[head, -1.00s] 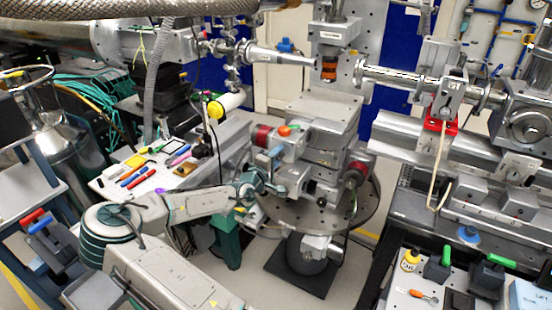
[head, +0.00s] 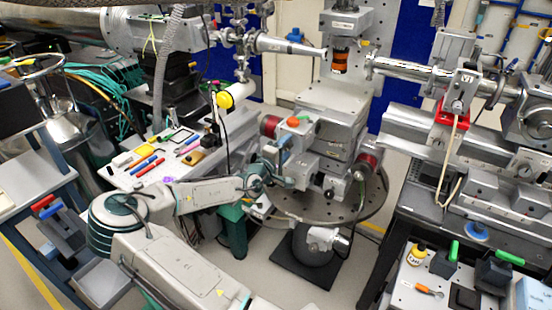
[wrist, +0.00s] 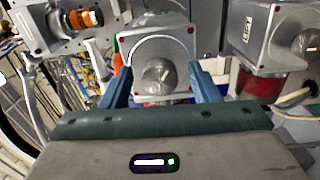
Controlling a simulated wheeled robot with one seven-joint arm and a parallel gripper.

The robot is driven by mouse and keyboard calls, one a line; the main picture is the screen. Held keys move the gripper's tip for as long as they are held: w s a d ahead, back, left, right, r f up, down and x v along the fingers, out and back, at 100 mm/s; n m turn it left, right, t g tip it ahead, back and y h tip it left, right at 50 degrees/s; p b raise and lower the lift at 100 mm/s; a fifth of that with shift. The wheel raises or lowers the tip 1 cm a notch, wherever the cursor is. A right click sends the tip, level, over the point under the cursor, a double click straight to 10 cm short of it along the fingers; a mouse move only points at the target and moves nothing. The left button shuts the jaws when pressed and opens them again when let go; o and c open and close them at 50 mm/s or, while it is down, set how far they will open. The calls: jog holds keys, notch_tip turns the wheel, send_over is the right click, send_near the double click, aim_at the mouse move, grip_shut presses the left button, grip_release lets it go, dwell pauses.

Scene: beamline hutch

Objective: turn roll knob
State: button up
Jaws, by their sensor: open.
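My gripper (wrist: 160,68) is open in the wrist view, with one blue finger on each side of a round silver knob (wrist: 158,76). The knob is on the face of a grey metal block (wrist: 184,46). No label naming it as the roll knob is readable, and I cannot tell whether the fingers touch it. In the head view my gripper (head: 282,168) is at the left front of the stage stack (head: 330,125), and the silver knob cannot be made out there.
The stack stands on a round perforated plate (head: 372,205). Red cylinders are on its left (head: 269,126) and right (head: 367,161), with an orange knob (head: 293,122) on top. A tool board (head: 125,180) lies left. A bench with bottles and green-handled items (head: 400,290) is front right.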

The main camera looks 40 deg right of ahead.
jog(key=b+v, duration=0.2)
jog(key=v, duration=1.1)
jog(key=shift+s+a+f, duration=0.1)
jog(key=shift+s, duration=0.05)
